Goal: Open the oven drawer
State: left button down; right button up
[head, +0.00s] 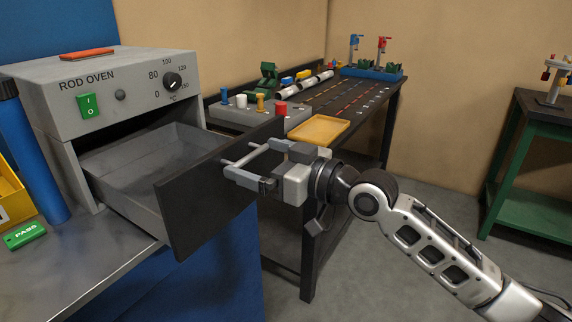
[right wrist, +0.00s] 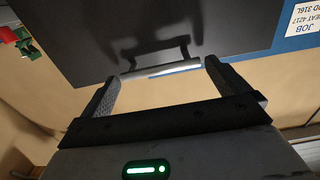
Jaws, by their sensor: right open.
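The rod oven (head: 110,95) is a grey box at the left in the head view. Its drawer (head: 140,190) is pulled well out, and the tray inside looks empty. The dark drawer front (head: 200,205) faces right. The handle (head: 240,157), a light bar, is on the drawer front; it also shows in the right wrist view (right wrist: 165,70). My right gripper (head: 250,164) is open at the handle. In the right wrist view, the bar lies across the gap at the fingertips (right wrist: 161,76); I cannot tell whether they touch it. My left gripper is not in view.
A dark bench (head: 385,100) with a yellow tray (head: 318,130) and a grey block of coloured pegs (head: 240,115) stands behind the drawer. A green PASS tag (head: 25,235) lies on the metal worktop (head: 110,260). A green table (head: 530,150) is at the far right, with clear floor between.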

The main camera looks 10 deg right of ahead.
pick_arm(q)
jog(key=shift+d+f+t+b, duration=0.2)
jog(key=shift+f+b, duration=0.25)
jog(key=shift+b, duration=0.7)
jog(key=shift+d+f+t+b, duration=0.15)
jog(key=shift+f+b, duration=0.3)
jog(key=shift+b, duration=0.7)
pick_arm(e)
jog(key=v, duration=1.5)
jog(key=shift+s+d, duration=0.15)
jog(key=shift+s, duration=0.15)
jog(key=s+a+f+m+h+p, duration=0.1)
jog(key=s+a+f+m+h, duration=0.1)
jog(key=f, duration=0.8)
jog(key=s+a+f+m+h+p, duration=0.1)
jog(key=s+f+m+h+p, duration=0.1)
jog(key=f, duration=0.8)
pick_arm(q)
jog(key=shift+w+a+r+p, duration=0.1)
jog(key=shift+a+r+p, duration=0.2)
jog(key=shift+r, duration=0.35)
pick_arm(e)
jog(key=s+f+m+g+h, duration=0.1)
jog(key=s+f+m+h, duration=0.2)
jog(key=s+f+h, duration=0.3)
jog(key=s+f, duration=0.3)
jog(key=f, duration=0.3)
jog(key=shift+s+f, duration=0.25)
jog(key=shift+s, duration=0.1)
jog(key=shift+a, duration=0.1)
